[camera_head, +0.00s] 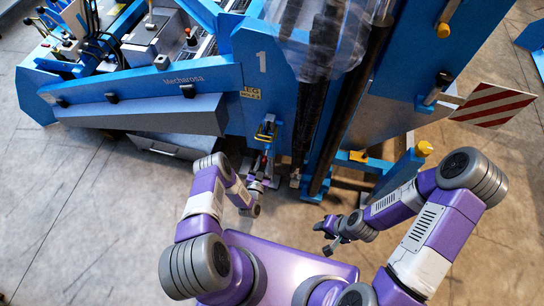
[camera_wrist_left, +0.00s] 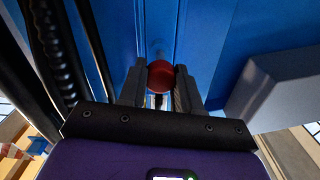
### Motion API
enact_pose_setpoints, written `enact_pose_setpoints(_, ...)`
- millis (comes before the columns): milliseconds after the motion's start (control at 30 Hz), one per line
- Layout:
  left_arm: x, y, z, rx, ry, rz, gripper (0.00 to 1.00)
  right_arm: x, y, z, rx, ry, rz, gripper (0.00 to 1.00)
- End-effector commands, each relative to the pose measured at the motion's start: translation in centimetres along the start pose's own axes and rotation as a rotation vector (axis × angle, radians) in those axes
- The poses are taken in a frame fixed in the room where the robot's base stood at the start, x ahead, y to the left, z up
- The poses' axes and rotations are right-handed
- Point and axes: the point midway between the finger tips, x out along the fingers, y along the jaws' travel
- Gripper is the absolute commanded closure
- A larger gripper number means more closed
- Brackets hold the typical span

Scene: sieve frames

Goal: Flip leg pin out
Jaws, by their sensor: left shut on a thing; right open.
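The leg pin has a round red knob (camera_wrist_left: 160,73) with a pale shaft running behind it to the blue machine (camera_wrist_left: 215,40). My left gripper (camera_wrist_left: 158,88) has its two black fingers on either side of the knob and is shut on it. In the head view my left gripper (camera_head: 262,170) is low at the machine's front, below a small blue and yellow bracket (camera_head: 266,131); the pin is mostly hidden there. My right gripper (camera_head: 326,236) is open and empty, over the floor to the right, apart from the machine.
The blue machine's panel (camera_head: 150,82) fills the upper left. Black hoses or cylinders (camera_head: 308,120) run down just right of my left gripper. A red and white striped plate (camera_head: 493,107) and a yellow knob (camera_head: 424,148) stand to the right. The concrete floor (camera_head: 80,220) is clear at left.

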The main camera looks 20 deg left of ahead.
Motion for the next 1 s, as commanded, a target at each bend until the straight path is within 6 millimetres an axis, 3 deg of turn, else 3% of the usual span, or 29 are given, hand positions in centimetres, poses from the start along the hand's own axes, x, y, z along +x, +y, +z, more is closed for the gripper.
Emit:
enact_pose_setpoints(267, -0.8, -0.2, 0.2, -0.003, -0.004, -0.004, 1.0, 0.0, 0.0, 0.0, 0.0, 0.0, 0.0, 0.57)
enact_pose_setpoints(300, -0.8, -0.2, 0.2, -0.003, -0.004, -0.004, 0.66, 0.0, 0.0, 0.0, 0.0, 0.0, 0.0, 0.57)
enact_pose_setpoints(467, -0.7, -0.1, 0.2, -0.003, -0.003, -0.002, 0.41, 0.0, 0.0, 0.0, 0.0, -0.001, 0.0, 0.57)
enact_pose_setpoints(767, -0.6, -0.1, 0.1, -0.002, -0.001, -0.002, 0.41, -0.1, -0.1, 0.0, 0.0, -0.001, 0.0, 0.57)
enact_pose_setpoints(1000, -3.8, -0.1, -0.1, -0.003, -0.005, -0.001, 0.41, -1.2, -0.5, 0.1, 0.0, 0.0, 0.0, 0.57)
